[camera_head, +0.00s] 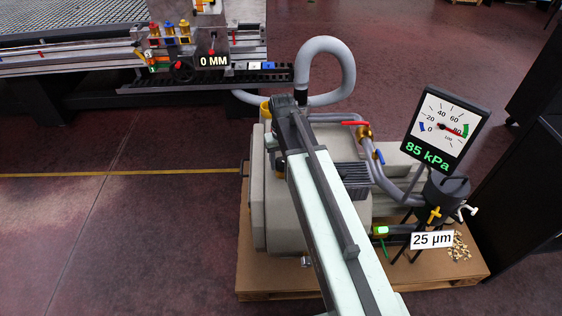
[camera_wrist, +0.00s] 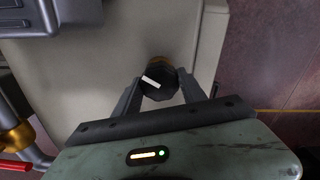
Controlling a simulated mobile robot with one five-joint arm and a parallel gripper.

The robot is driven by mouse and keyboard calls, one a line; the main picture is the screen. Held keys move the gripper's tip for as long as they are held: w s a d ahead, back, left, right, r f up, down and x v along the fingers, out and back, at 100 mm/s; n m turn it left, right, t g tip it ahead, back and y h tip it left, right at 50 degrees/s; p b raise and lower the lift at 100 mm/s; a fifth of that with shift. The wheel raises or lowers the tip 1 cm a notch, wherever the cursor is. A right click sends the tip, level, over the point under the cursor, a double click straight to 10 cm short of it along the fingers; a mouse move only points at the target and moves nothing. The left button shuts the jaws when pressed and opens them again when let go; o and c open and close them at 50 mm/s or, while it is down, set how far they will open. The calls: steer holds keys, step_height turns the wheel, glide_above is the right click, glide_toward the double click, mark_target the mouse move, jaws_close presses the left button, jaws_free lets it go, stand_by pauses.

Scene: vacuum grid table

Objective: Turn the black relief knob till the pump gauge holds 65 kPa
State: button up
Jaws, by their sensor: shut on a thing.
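The black relief knob (camera_wrist: 160,82), with a white pointer mark and a brass collar behind it, sits between the two fingers of my gripper (camera_wrist: 160,90) in the wrist view. The fingers are shut on its sides. The white mark lies tilted, upper left to lower right. The grey pump housing (camera_head: 262,205) is under my arm.
The pump stands on a wooden pallet (camera_head: 262,284). A red-handled valve (camera_head: 343,123) and grey hoses (camera_head: 338,50) run around it. A black filter pot (camera_head: 447,187) and a "25 µm" label (camera_head: 432,240) are at right. The grid table (camera_head: 80,45) is behind; the floor at left is clear.

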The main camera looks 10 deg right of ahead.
steer(key=n, duration=0.5)
steer(key=shift+n, duration=0.3)
steer(key=n, duration=1)
steer(key=shift+n, duration=0.4)
steer(key=n, duration=0.5)
steer(key=shift+w+d+n, duration=0.1)
steer(key=shift+n, duration=0.2)
steer(key=o, duration=1.4)
steer(key=shift+c, duration=0.2)
